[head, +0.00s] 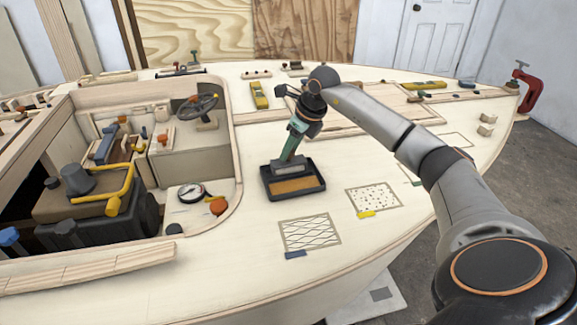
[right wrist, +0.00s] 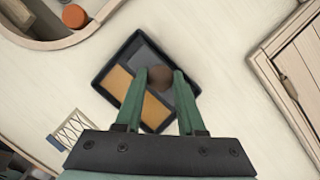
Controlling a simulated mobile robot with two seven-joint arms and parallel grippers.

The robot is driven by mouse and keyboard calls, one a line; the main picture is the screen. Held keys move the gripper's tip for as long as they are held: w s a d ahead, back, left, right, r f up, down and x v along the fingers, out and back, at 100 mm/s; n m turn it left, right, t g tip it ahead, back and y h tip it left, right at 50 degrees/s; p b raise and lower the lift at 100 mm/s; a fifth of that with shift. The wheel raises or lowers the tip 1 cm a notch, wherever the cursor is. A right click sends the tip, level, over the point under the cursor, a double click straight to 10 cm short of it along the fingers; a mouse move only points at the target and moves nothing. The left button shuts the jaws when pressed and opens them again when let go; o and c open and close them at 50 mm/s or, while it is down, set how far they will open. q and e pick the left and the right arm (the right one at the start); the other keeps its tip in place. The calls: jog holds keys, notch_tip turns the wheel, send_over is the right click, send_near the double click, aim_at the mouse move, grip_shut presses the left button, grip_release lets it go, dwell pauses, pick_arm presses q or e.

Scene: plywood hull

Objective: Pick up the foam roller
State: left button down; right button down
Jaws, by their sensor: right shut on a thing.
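The foam roller (head: 287,166) shows as a grey piece at the back of a black paint tray (head: 268,188) on the pale deck. In the right wrist view, the roller's brown round handle end (right wrist: 160,75) sits between the fingers, and a grey band shows beyond it over the tray (right wrist: 103,82). My right gripper (head: 293,152) points down from above and is shut on the roller. I cannot tell whether the roller still touches the tray. The gripper hides part of the handle. My left gripper is not in view.
A cockpit opening with a raised wooden rim (head: 236,150) lies left of the tray, holding a black box with a yellow handle (head: 118,190). A hatched patch (head: 311,233) and a dotted patch (head: 374,200) lie on the deck. A red clamp (head: 530,92) grips the far right edge.

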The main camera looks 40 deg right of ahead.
jog(key=shift+r, duration=0.1)
dwell(0.3)
jog(key=shift+r, duration=0.4)
notch_tip(320, 180, up, 3)
jog(key=shift+d+f, duration=0.1)
jog(key=s+d+r, duration=0.2)
jog(key=s+r, duration=0.2)
jog(key=s, duration=0.2)
jog(key=s+d+r+b, duration=0.1)
jog(key=s+d+r, duration=0.2)
jog(key=s+r, duration=0.2)
jog(key=shift+s+d+r, duration=0.15)
jog(key=shift+s+d, duration=0.2)
jog(key=shift+s, duration=0.5)
